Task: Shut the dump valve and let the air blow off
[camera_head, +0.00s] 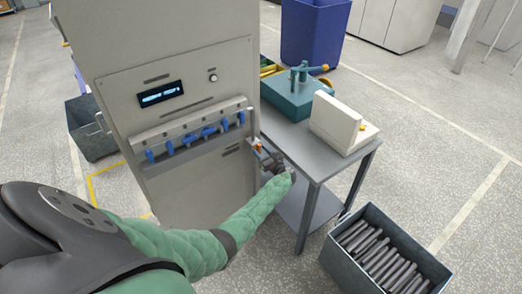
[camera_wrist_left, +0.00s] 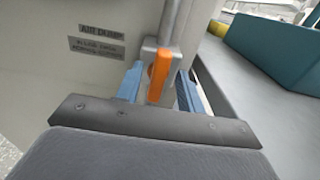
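The dump valve's orange lever (camera_wrist_left: 159,75) is near the middle of the left wrist view, pointing along the grey pipe above it. My right gripper is in neither view.
The grey cabinet (camera_head: 170,82) carries a lit display (camera_head: 161,94) and a row of blue-handled valves (camera_head: 187,141). Close to the right stands a table (camera_head: 290,138) with a teal machine (camera_head: 296,98) and a beige box (camera_head: 337,122). A bin of dark rods (camera_head: 340,257) stands in front.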

